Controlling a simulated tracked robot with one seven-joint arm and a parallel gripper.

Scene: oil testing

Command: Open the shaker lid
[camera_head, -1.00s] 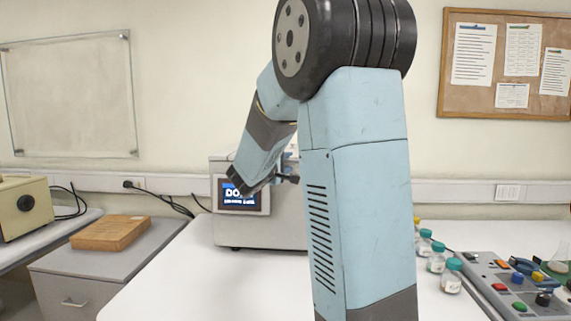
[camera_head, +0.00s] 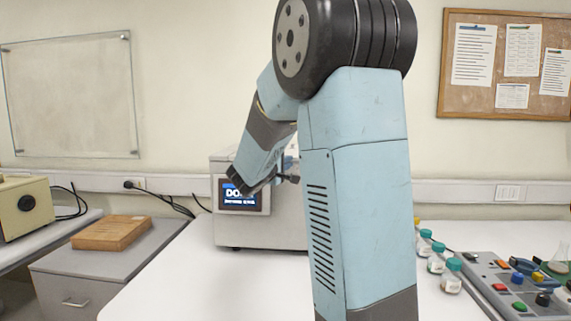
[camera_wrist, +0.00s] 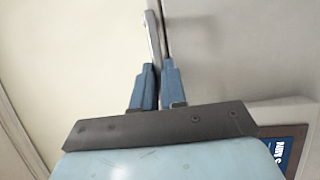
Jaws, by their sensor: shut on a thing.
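The shaker (camera_head: 262,233) is a grey box with a lit display (camera_head: 240,194) on its front, standing at the back of the white table. My arm hides its right part. In the wrist view, my gripper (camera_wrist: 158,75) has blue fingers closed on a thin grey metal handle (camera_wrist: 153,42) that runs up beyond the fingertips. Pale panels with a dark seam lie behind it, and the display (camera_wrist: 283,152) shows at lower right. I cannot tell from these views whether the lid is raised.
Several small bottles with teal caps (camera_head: 451,275) stand right of my arm. A control panel (camera_head: 500,280) with coloured buttons lies further right. A wooden box (camera_head: 110,233) sits on the grey cabinet (camera_head: 95,272) at left. The table front, left of my arm, is clear.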

